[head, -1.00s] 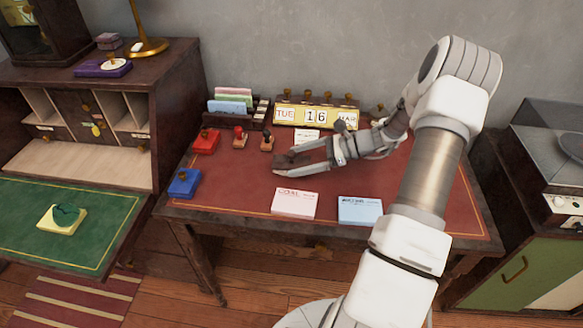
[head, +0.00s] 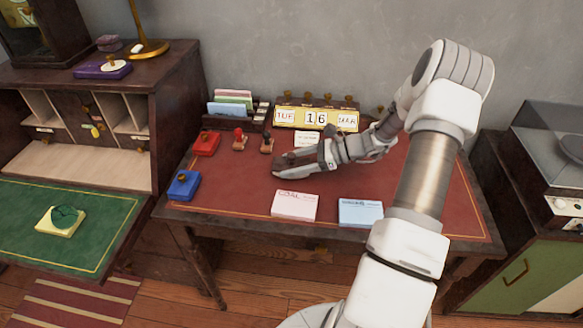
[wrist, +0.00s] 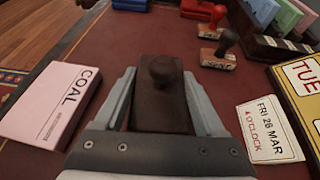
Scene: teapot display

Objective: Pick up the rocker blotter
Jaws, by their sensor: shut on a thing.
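The rocker blotter (wrist: 160,105) is a dark brown block with a round dark knob on top. In the wrist view it lies between the two fingers of my gripper (wrist: 160,100), which are closed against its sides. In the head view my gripper (head: 280,166) is low over the red desk top (head: 240,190), and the blotter (head: 290,158) is a dark shape mostly hidden by the fingers. I cannot tell whether the blotter is resting on the desk or slightly off it.
A pink COAL card stack (head: 295,205) and a blue one (head: 360,212) lie at the desk's front. Two stamps (head: 267,142), a red ink pad (head: 206,142) and a blue ink pad (head: 184,184) are to the left. A calendar (head: 316,117) and card rack (head: 235,108) stand behind.

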